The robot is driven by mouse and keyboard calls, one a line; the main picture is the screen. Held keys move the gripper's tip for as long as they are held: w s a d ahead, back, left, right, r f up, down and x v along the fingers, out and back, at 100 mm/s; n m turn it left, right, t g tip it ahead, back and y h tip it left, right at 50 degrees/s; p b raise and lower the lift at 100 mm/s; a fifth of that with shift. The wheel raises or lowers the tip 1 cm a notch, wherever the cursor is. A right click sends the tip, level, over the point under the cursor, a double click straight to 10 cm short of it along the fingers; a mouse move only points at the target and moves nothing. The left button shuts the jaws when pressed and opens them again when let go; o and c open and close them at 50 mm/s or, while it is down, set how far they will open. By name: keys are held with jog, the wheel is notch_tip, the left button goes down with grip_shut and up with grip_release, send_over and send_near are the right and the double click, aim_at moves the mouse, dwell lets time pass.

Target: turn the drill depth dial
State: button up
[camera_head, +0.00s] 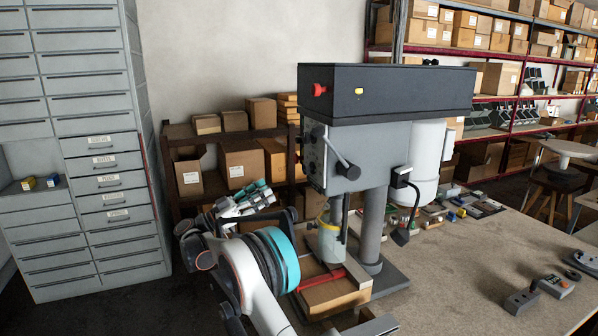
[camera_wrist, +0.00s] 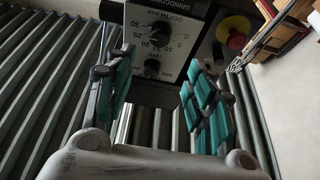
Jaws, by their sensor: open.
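The drill press (camera_head: 400,95) stands on the bench, with a dark top cover and grey head. Its control panel fills the upper middle of the wrist view. The black depth dial (camera_wrist: 160,36) sits there among printed numbers under "DEPTH mm". A second black knob (camera_wrist: 152,68), by the "rpm" print, is below it. My gripper (camera_wrist: 158,64) is open, its teal-padded fingers spread left and right of the lower knob in the picture. Nothing is between the pads. I cannot tell how far the fingertips are from the panel. In the head view, my gripper (camera_head: 243,202) is left of the drill head.
A red and yellow button (camera_wrist: 237,38) is right of the dials. A handle (camera_head: 347,168) sticks out from the drill head. A wooden block (camera_head: 330,297) lies under the drill beside a red bar. Box shelves (camera_head: 240,160) stand behind; grey drawers (camera_head: 95,170) are at left.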

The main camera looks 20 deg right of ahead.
aim_at(304, 169)
jog(key=x, duration=1.3)
jog(key=shift+d, duration=0.25)
jog(key=c, duration=1)
